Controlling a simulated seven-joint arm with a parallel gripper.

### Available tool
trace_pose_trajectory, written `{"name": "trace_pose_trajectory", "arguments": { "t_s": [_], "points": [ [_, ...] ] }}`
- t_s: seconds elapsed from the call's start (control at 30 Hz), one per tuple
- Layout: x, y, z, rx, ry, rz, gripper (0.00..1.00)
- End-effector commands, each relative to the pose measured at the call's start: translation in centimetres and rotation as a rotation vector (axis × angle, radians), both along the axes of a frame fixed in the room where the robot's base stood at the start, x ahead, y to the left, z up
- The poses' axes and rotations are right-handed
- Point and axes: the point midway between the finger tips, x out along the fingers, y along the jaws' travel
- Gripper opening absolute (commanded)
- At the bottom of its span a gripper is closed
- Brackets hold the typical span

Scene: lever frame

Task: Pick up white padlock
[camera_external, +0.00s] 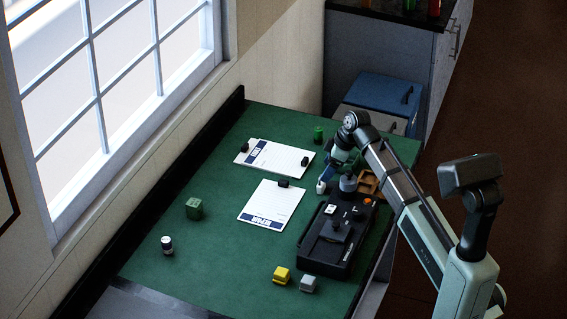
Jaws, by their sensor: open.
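A small pale grey-white block (308,284), possibly the white padlock, sits at the front of the green table next to a similar yellow block (282,275). My gripper (334,187) is open at the far side of the table, pointing down above the back end of the black lever frame (323,262), well away from the pale block. A small white shape (321,187) shows right at the gripper; I cannot tell whether it is a fingertip or a separate object. The fingertips are small and partly hidden by my arm.
Two clipboards with paper (283,156) (271,205) lie left of the lever frame. A green cube (194,208) and a white-and-black cylinder (167,245) stand at left. An orange-brown tray (368,183) and a green cylinder (318,134) are near my gripper. The table's front left is clear.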

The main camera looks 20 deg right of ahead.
Motion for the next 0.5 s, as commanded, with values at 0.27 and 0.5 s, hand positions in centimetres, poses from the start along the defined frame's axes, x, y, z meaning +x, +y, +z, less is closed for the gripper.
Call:
{"name": "trace_pose_trajectory", "arguments": {
  "t_s": [0.27, 0.5],
  "points": [
    [0.3, 0.4, -1.2, 0.0, -0.001, 0.0, 0.75],
    [0.7, 0.7, -2.7, 0.0, 0.001, 0.0, 0.75]
  ]
}}
